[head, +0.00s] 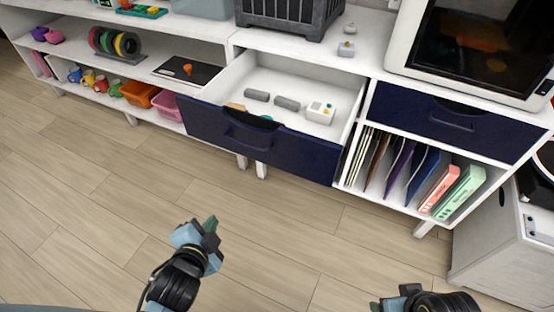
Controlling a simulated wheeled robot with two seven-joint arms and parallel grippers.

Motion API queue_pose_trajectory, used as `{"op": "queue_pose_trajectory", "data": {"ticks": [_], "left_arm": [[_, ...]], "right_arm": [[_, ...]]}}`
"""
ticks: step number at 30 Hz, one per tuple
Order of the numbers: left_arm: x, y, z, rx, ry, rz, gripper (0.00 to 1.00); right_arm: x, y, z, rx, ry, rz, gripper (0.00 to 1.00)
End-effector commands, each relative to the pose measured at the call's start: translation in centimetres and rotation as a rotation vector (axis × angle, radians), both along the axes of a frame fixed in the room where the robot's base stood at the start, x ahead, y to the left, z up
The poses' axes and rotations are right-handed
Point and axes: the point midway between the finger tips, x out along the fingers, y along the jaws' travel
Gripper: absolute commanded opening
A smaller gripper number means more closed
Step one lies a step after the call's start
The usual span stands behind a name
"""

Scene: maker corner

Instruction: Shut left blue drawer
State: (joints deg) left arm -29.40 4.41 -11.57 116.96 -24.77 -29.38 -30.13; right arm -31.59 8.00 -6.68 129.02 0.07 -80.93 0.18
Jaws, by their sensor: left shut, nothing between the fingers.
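The left blue drawer (295,146) is pulled out from the white cabinet. Its dark blue front has a handle (247,133) near the middle. Inside it lie two grey cylinders (287,103), a small white device (320,112) and other small items partly hidden by the front. My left gripper (211,225) is shut and empty, over the floor in front of and below the drawer, apart from it. My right gripper (385,303) is at the bottom edge, partly out of view; its fingers are not clear.
A second blue drawer (400,112) to the right is shut. Below it stand upright folders (425,170). An open shelf with cups, baskets and spools (115,42) is at the left. A white enclosed machine (470,50) stands on top. The wooden floor (300,225) in front is clear.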

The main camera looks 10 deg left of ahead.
Motion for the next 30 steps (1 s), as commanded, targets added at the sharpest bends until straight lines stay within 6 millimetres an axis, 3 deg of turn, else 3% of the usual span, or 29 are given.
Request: {"op": "queue_pose_trajectory", "data": {"ticks": [3,6,11,17,24,28,30], "left_arm": [[1.5,-3.3,2.9,0.191,-0.230,-0.189,0.00],[1.8,-5.9,5.0,0.326,-0.388,-0.313,0.00],[1.5,-8.6,6.9,0.457,-0.544,-0.425,0.00],[2.4,-9.7,7.5,0.496,-0.593,-0.456,0.00],[6.4,-10.9,7.5,0.494,-0.593,-0.455,0.00],[8.8,-11.7,7.4,0.493,-0.592,-0.454,0.00],[10.1,-12.1,7.4,0.492,-0.591,-0.454,0.00]], "right_arm": [[0.0,0.2,0.7,0.005,-0.008,0.000,0.76],[-0.1,0.3,1.2,0.006,-0.010,0.000,0.76],[-0.2,0.4,1.7,0.009,-0.014,0.001,0.76],[-0.2,0.5,2.1,0.011,-0.016,0.000,0.76],[-0.8,0.9,3.9,0.024,-0.029,-0.001,0.76],[-0.2,1.3,4.8,0.038,-0.078,0.003,0.76],[1.2,1.8,5.0,0.053,-0.149,0.012,0.76]]}}
